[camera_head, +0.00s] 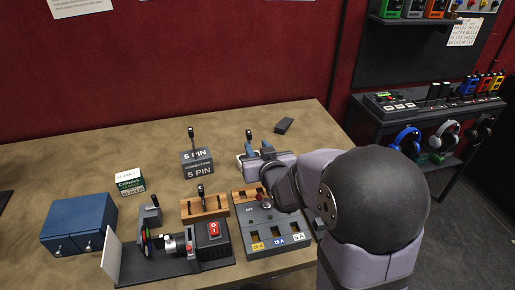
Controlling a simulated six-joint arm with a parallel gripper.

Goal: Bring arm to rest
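My arm reaches in from the right over the table (80,170), its large dark joint at the front right. My gripper (257,149) is at the arm's far end, near the middle of the table. It is small in the view and partly overlaps a device with a black lever (248,134). I cannot tell whether its fingers are apart or whether it touches that device. No held object can be made out.
A grey "5 PIN" box (198,164) with a lever, a green-and-white box (130,182), a blue two-drawer cabinet (79,224), a red-switch machine (185,246) and a slotted panel (268,228) stand around. A black block (284,125) lies behind. A headphone rack (430,112) is right.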

